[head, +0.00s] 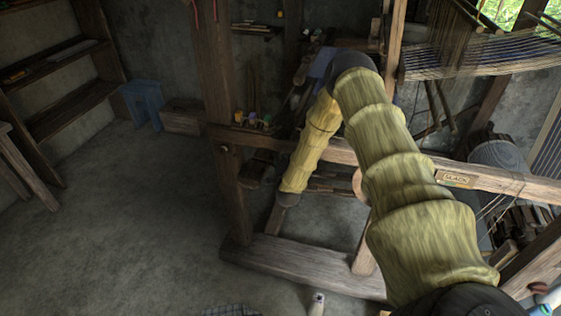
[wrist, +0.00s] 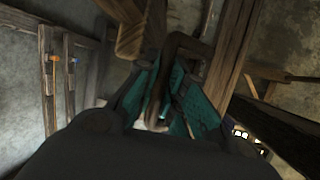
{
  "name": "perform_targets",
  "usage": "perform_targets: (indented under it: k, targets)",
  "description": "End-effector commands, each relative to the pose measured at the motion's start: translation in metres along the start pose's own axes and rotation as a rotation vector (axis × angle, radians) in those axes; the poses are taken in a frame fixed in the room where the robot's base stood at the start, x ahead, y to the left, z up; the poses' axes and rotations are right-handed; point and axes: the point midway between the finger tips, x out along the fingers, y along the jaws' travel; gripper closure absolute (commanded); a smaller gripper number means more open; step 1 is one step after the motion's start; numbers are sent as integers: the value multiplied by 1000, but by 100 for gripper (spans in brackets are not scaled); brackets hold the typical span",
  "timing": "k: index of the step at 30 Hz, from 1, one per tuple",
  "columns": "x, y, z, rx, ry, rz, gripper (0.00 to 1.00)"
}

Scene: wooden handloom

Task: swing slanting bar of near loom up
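My gripper (wrist: 168,75) shows in the wrist view as two teal fingers that converge towards their tips. A dark bent bar (wrist: 183,44) runs between the fingertips, and they look shut on it. Whether this is the slanting bar of the near loom I cannot be sure.
A thick wooden post (head: 215,65) rises at the loom's left. Warp threads (head: 480,56) stretch at the upper right. A blue stool (head: 143,103), a wooden box (head: 183,117) and shelves (head: 60,62) stand at the back left. The floor (head: 120,220) at left is clear.

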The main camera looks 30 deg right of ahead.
Motion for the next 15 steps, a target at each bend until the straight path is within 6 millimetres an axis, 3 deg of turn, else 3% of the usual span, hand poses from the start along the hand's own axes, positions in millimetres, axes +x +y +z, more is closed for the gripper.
perform_targets:
  k: [8,15]
  targets:
    - [-1,-1,0,-5,1,3,100]
    - [-6,-21,-4,-86,20,37,100]
